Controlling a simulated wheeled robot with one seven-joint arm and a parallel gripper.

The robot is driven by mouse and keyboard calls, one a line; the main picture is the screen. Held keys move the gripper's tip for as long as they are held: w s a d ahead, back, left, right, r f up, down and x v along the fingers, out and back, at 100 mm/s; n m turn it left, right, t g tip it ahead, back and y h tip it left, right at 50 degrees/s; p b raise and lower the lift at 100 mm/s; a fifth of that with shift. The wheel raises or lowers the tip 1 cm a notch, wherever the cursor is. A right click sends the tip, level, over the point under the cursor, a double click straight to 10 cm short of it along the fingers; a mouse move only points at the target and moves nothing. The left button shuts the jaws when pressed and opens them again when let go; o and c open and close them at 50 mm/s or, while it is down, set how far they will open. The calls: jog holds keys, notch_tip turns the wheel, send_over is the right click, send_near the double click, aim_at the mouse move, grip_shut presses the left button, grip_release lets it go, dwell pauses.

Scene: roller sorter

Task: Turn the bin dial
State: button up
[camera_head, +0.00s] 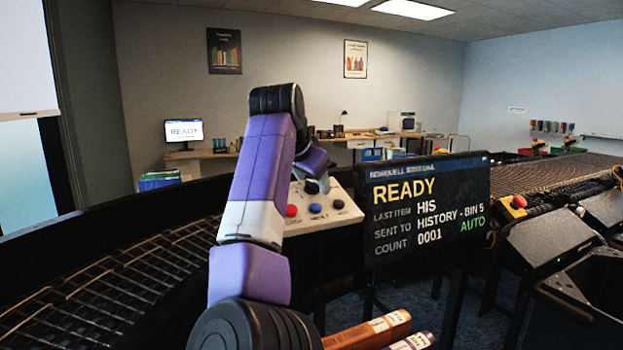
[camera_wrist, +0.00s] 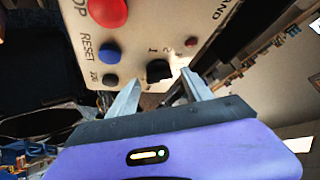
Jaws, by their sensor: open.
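The bin dial (camera_wrist: 158,70) is a small black knob on a pale control panel (camera_head: 345,222). The panel (camera_wrist: 150,22) also shows in the wrist view. My gripper (camera_wrist: 161,76) is open, with its two fingertips on either side of the dial. I cannot tell whether either finger touches it. Faint marks are printed around the dial, too small to read surely. In the head view my arm covers part of the panel and the fingers cannot be made out.
The panel also carries a red button (camera_head: 291,210), a blue button (camera_head: 315,208) and a black button (camera_head: 338,204). A screen (camera_head: 428,208) reading READY stands to the right. Books (camera_head: 375,330) lie low in front. A roller conveyor (camera_head: 120,285) runs along the left.

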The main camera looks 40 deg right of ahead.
grip_shut()
dwell(0.3)
jog(key=shift+d+n, duration=0.1)
jog(key=shift+n, duration=0.2)
jog(key=n+t, duration=0.2)
jog(key=n, duration=0.1)
jog(key=shift+s+d+f+y, duration=0.1)
jog(key=shift+s+y, duration=0.05)
jog(key=shift+y, duration=0.25)
jog(key=n+t+y, duration=0.1)
jog(key=n, duration=0.2)
jog(key=n+t+y+p, duration=0.1)
jog(key=n, duration=0.2)
jog(key=shift+s+d+t+p, duration=0.1)
jog(key=shift+d+t+p, duration=0.05)
jog(key=shift+t+p, duration=0.15)
jog(key=n+t+y+p, duration=0.1)
jog(key=n+y+p, duration=0.1)
jog(key=n, duration=0.3)
jog(key=shift+d+y+p, duration=0.15)
jog(key=shift+y+p, duration=0.2)
jog(key=shift+y, duration=0.25)
jog(key=shift+n+y+p, duration=1.35)
jog(key=shift+n+y, duration=0.15)
jog(key=shift+n, duration=1.1)
